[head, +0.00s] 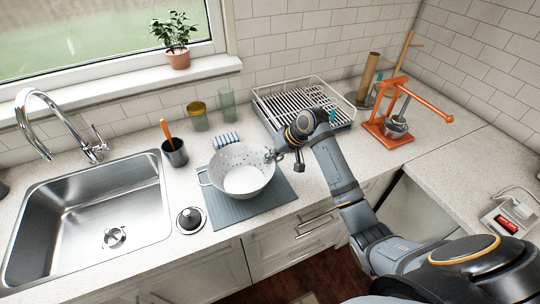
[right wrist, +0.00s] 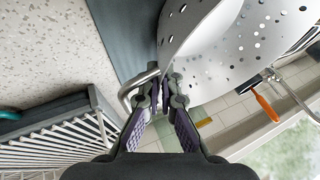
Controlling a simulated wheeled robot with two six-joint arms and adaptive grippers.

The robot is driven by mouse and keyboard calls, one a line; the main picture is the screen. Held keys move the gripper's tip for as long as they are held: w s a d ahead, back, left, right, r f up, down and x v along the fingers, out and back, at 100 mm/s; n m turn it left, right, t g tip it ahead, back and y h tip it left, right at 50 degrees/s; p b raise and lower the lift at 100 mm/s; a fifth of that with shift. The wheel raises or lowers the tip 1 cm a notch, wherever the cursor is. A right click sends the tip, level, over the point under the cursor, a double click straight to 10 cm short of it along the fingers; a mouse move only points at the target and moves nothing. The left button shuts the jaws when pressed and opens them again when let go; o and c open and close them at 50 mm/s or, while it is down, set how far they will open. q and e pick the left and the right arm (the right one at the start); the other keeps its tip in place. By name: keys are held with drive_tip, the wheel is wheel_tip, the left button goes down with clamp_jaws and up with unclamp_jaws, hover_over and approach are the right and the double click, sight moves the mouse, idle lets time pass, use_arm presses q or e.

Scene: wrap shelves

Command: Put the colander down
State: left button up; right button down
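The white colander (head: 226,159), a bowl with holes and wire handles, is over the grey-blue mat (head: 270,204) right of the sink. It looks upright. Whether its base touches the mat is hard to tell. My right gripper (head: 274,156) is at its right side. In the right wrist view the fingers (right wrist: 162,97) are closed on the wire handle beside the colander's perforated wall (right wrist: 210,58). The mat also shows there (right wrist: 130,35). My left gripper is not in view.
The sink (head: 90,215) is at the left, with a dark cup (head: 175,153) and a round black-and-silver item (head: 189,220) near the mat. Behind stand glasses (head: 197,117), a striped roll (head: 226,140) and a dish rack (head: 290,100). An orange press (head: 388,128) stands right.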

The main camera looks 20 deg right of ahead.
drive_tip(key=shift+w, duration=0.1)
drive_tip(key=c, duration=1.9)
unclamp_jaws()
drive_tip(key=o, duration=0.4)
drive_tip(key=b+v, duration=0.2)
drive_tip(key=v, duration=1)
